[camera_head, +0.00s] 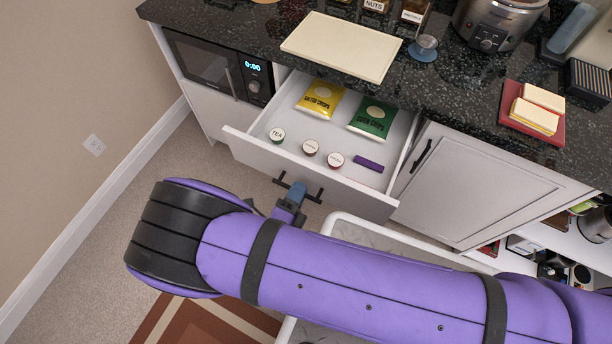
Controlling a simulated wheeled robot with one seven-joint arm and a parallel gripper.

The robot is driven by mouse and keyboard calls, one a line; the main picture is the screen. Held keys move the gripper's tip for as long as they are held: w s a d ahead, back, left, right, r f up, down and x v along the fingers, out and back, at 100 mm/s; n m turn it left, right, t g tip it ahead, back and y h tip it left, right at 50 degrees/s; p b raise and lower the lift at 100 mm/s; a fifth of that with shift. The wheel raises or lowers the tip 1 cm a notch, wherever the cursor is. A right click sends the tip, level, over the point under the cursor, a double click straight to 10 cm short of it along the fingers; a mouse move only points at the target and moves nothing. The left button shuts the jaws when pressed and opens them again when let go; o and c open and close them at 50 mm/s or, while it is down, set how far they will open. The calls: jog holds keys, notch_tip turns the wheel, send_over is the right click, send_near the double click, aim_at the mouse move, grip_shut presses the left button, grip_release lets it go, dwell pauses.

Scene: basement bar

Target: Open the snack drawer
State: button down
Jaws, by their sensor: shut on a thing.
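The snack drawer (310,179) is white and stands pulled out from under the dark counter. Inside lie a yellow crisps bag (320,99), a green crisps bag (373,118), several small round labelled tins, among them a tea tin (277,135), and a purple bar (369,165). My gripper (295,192) is at the black bar handle (312,196) on the drawer front and is shut on it. My purple arm reaches in from the right, in front of the drawer. The fingertips are small in view and partly hidden by the handle.
A microwave (215,68) sits left of the drawer and a closed cabinet door (465,187) right of it. The counter (450,88) holds a cutting board (341,46), a slow cooker (493,22) and a red tray (512,121). A white-rimmed bin (345,218) stands below, partly behind my arm.

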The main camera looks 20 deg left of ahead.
jog(key=shift+r+v, duration=0.2)
jog(key=shift+v, duration=0.65)
jog(key=shift+r+v, duration=0.2)
jog(key=shift+v, duration=0.65)
jog(key=shift+s, duration=0.1)
jog(key=c, duration=1.2)
grip_release()
